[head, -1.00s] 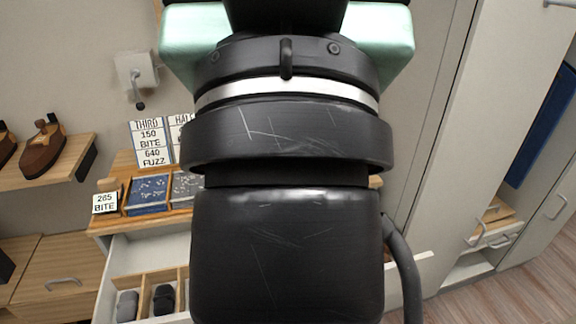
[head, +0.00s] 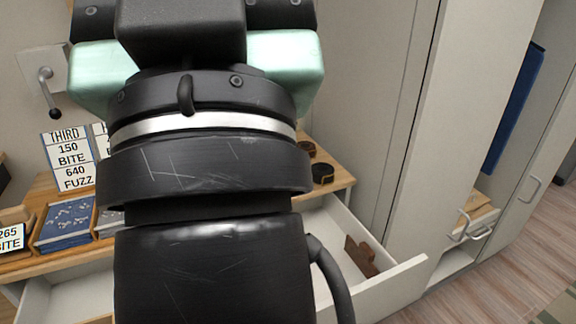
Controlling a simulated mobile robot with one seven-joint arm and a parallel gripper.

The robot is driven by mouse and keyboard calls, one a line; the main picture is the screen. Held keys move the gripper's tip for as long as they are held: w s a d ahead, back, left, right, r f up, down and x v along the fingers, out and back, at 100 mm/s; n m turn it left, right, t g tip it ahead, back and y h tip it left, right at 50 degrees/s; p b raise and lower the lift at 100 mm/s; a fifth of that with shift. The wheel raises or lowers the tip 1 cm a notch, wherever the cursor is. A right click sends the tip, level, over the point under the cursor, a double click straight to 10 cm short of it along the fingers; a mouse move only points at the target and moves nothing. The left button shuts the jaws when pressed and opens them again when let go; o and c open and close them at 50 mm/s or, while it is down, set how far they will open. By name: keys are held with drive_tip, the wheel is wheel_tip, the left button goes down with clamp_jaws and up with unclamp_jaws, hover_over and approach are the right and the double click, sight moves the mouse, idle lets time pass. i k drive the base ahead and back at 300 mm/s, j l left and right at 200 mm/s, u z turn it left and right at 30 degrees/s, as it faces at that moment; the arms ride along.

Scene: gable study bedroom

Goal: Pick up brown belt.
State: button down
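Two small coiled items lie at the right end of the wooden top. The nearer coil (head: 323,173) is dark with a tan-brown part, and the farther coil (head: 307,149) is brownish and partly behind my arm. They look like rolled belts, but I cannot tell which is the brown belt. A brown flat object (head: 361,256) rests in the right part of the open drawer (head: 392,282); its kind is unclear. My arm fills the middle of the head view and hides much of the top and drawer. My gripper's fingers are not in view.
Lettered signs (head: 69,161) and a blue display tray (head: 65,222) stand on the wooden top (head: 338,180) at left. A wall crank (head: 46,90) is above. Tall pale cabinets (head: 470,110) with handles stand at right, with a blue panel (head: 513,110). Floor shows at lower right.

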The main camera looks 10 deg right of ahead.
sight(310, 146)
drive_tip(key=i+j+z, duration=0.35)
drive_tip(key=i, duration=0.15)
drive_tip(key=i+j+z, duration=0.35)
drive_tip(key=i+j, duration=0.1)
drive_tip(key=i, duration=0.05)
